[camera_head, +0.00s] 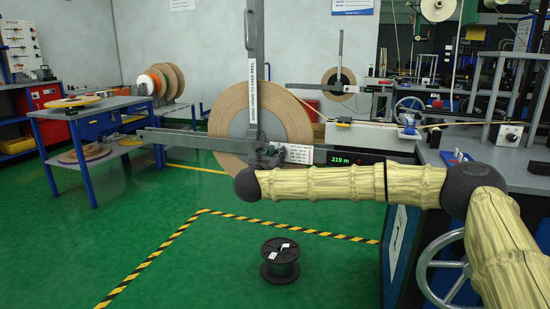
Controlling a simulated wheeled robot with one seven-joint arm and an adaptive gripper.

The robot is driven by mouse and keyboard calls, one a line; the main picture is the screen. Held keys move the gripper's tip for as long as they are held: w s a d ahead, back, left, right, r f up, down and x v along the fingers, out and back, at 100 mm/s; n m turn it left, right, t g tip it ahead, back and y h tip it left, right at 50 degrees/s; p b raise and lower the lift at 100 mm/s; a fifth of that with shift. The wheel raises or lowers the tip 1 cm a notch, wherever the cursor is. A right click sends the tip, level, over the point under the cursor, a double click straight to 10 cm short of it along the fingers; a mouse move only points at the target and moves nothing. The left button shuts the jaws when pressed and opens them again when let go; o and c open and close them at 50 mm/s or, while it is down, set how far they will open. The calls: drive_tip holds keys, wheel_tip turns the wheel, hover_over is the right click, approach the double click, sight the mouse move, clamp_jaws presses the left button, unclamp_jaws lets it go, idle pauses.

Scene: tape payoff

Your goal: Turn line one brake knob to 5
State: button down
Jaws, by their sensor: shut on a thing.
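My arm in its yellowish cover reaches left across the picture to a dark wrist joint. My gripper (266,154) shows just above that joint, small and dark, in front of the lower part of the large tape reel (226,125). It is shut on what appears to be the line one brake knob, beside a white label (299,153). The knob is hidden by the jaws, so its pointer and setting cannot be read. A green display (341,160) right of the label reads 219 m.
A grey upright arm (254,60) and a long horizontal bar (185,143) frame the reel. A black spool (280,262) stands on the green floor within striped tape. A blue bench (95,125) is at left. A black knob on a white plate (510,136) is on the right bench.

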drive_tip(key=c, duration=1.2)
unclamp_jaws()
drive_tip(key=v, duration=1.2)
